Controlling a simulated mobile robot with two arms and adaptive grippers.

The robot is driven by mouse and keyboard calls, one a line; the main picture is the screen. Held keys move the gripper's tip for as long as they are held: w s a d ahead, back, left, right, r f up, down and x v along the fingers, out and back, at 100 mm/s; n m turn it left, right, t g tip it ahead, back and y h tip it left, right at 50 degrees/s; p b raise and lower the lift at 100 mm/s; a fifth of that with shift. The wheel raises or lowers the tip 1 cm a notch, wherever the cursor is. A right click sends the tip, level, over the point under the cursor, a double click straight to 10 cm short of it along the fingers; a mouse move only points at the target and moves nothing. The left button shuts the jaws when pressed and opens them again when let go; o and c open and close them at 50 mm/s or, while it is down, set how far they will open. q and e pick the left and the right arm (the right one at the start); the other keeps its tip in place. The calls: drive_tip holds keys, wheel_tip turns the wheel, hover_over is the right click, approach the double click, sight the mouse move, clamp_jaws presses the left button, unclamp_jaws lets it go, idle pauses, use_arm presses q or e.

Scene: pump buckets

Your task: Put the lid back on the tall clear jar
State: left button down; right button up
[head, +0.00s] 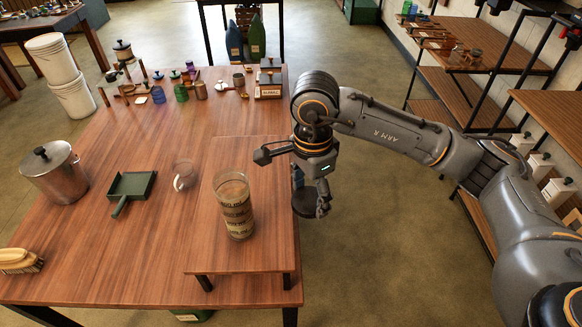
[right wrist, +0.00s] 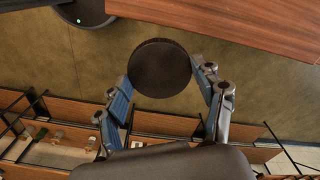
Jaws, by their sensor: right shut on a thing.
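The tall clear jar (head: 234,204) stands upright and open-topped on the raised wooden board at the table's right side. Dark labelled bands show on its wall. My right gripper (head: 311,203) is to the right of the jar, just past the table edge and over the floor. It is shut on a dark round lid (head: 306,208), which also shows as a brown-black disc between the two fingers in the right wrist view (right wrist: 160,68). The lid is apart from the jar. My left gripper is not in view.
A brush (head: 20,261) lies at the left edge. Bottles and small items crowd the table's back. White buckets (head: 62,75) stand back left.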

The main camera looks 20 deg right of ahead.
drive_tip(key=s+d+f+n+b, duration=0.1)
drive_tip(key=s+f+n, duration=0.8)
drive_tip(key=n, duration=0.6)
drive_tip(key=shift+s+d+f+n, duration=0.15)
drive_tip(key=shift+d+f+n, duration=0.05)
drive_tip(key=shift+d+n, duration=0.1)
